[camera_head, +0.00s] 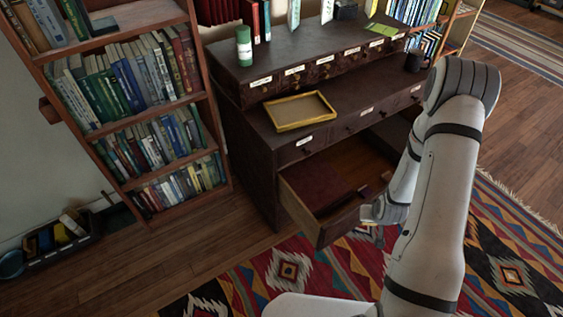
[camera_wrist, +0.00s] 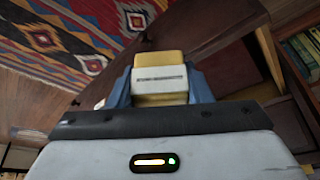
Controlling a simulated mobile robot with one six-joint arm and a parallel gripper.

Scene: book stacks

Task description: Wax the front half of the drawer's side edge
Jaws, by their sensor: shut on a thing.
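The open drawer (camera_head: 292,205) sticks out from the lower part of the dark wooden cabinet (camera_head: 248,155), with a reddish-brown panel and a small dark item inside. My gripper (camera_wrist: 160,88) is shut on a yellow wax block (camera_wrist: 158,62) with a white printed band, held between two blue fingers in the wrist view. In the head view my arm comes down at the drawer's right front corner and hides part of it; the block is not clear there. Dark brown wood lies just beyond the block in the wrist view. I cannot tell whether the block touches the drawer edge.
A yellow tray (camera_head: 300,110) sits on the cabinet's ledge, and a green canister (camera_head: 244,46) and a dark mug (camera_head: 415,60) stand on the cabinet. A bookcase (camera_head: 215,130) stands at left. The patterned rug (camera_head: 260,285) in front is clear.

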